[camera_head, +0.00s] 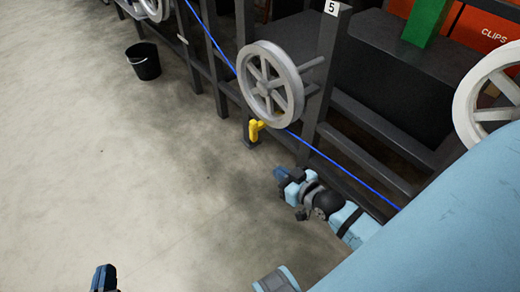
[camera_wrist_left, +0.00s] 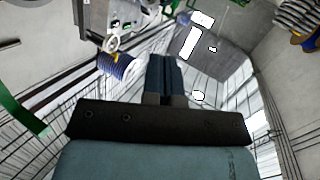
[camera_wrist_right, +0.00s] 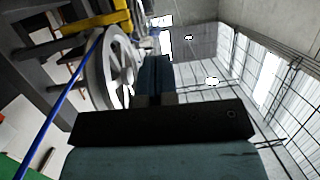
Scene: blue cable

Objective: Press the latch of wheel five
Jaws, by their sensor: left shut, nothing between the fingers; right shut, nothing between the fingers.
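Wheel five is a light grey spoked wheel (camera_head: 270,83) on a dark post with a "5" plate (camera_head: 332,7). It also shows in the right wrist view (camera_wrist_right: 104,75). Its yellow latch (camera_head: 256,130) sits just below the rim, and a yellow part, seemingly this latch, shows in the right wrist view (camera_wrist_right: 97,27). The blue cable (camera_head: 345,170) runs past the wheel; I cannot tell whether it sits in the groove. My right gripper (camera_head: 281,174) is shut and empty, below and right of the latch, apart from it. My left gripper (camera_head: 104,277) is shut and empty, far from the wheel.
Dark frame posts and rails (camera_head: 365,120) stand behind the wheel. Another white wheel (camera_head: 490,95) is at the right, near a green block (camera_head: 427,22) and a red "CLIPS" box (camera_head: 490,35). A black bucket (camera_head: 143,62) stands on the floor. The floor at left is clear.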

